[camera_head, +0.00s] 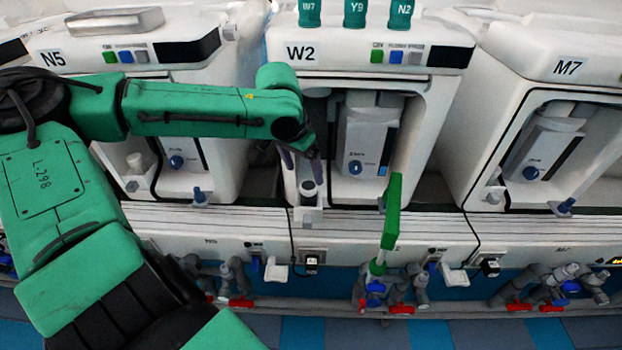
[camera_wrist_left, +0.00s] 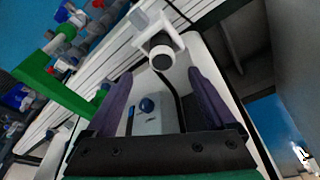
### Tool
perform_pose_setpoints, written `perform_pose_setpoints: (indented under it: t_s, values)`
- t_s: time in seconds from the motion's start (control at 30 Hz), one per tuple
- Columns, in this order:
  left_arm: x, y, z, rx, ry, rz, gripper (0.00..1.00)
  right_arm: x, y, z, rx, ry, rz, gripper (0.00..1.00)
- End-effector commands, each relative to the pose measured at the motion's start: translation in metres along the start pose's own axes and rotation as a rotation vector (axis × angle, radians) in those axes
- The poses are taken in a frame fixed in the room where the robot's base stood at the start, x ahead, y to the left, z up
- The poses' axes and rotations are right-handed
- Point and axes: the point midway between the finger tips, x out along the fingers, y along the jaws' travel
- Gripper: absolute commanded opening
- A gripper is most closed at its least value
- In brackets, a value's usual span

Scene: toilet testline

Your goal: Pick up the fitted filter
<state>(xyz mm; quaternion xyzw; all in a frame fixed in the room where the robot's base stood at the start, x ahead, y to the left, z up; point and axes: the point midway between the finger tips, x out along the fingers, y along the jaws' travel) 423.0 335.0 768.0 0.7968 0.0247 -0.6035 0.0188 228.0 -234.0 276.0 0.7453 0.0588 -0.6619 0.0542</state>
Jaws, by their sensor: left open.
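At the W2 station, a small upright cylinder with a dark round top (camera_head: 308,188) sits in a white bracket at the lower left of the opening; it looks like the fitted filter. In the left wrist view the filter's round end (camera_wrist_left: 161,57) shows in its white bracket, just beyond the fingertips and between their lines. My left gripper (camera_head: 300,165) is just above and slightly left of it in the head view. Its two purple fingers (camera_wrist_left: 160,76) are apart with nothing held between them; whether they reach around the filter is unclear. My right gripper is out of view.
The white W2 housing (camera_head: 290,85) encloses a grey-white unit (camera_head: 367,140) right of the gripper. A tall green bar (camera_head: 391,225) stands in front, to the right. Pipes with red valve handles (camera_head: 240,302) run below. N5 (camera_head: 70,70) and M7 (camera_head: 550,60) stations flank it.

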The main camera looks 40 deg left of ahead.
Motion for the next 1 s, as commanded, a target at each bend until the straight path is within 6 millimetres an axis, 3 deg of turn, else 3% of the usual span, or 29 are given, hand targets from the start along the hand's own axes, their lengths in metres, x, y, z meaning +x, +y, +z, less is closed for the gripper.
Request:
perform_pose_setpoints:
  t_s: [0.03, 0.27, 0.43, 0.57, 0.73, 0.77, 0.97, 1.0]
  values:
    - [0.017, 0.000, 0.003, 0.000, -0.005, -0.001, 0.89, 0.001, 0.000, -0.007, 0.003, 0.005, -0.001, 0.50]
    - [0.045, -0.002, 0.001, 0.001, -0.003, -0.002, 0.89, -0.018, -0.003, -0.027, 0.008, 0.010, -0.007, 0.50]
    - [0.075, -0.004, 0.001, 0.001, -0.002, -0.002, 0.89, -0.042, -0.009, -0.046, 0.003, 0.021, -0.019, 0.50]
    - [0.082, -0.004, -0.001, 0.002, 0.001, 0.000, 0.89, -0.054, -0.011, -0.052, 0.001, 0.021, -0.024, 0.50]
    - [0.081, -0.003, -0.001, 0.002, 0.002, 0.001, 0.89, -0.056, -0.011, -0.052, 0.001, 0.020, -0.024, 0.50]
    - [0.081, -0.003, -0.001, 0.002, 0.002, 0.001, 0.81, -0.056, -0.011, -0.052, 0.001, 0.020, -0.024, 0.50]
    - [0.081, -0.003, -0.001, 0.001, 0.002, 0.001, 0.05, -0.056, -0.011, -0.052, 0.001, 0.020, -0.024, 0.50]
    - [0.081, -0.003, -0.001, 0.001, 0.002, 0.001, 0.00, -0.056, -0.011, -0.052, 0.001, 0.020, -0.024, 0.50]
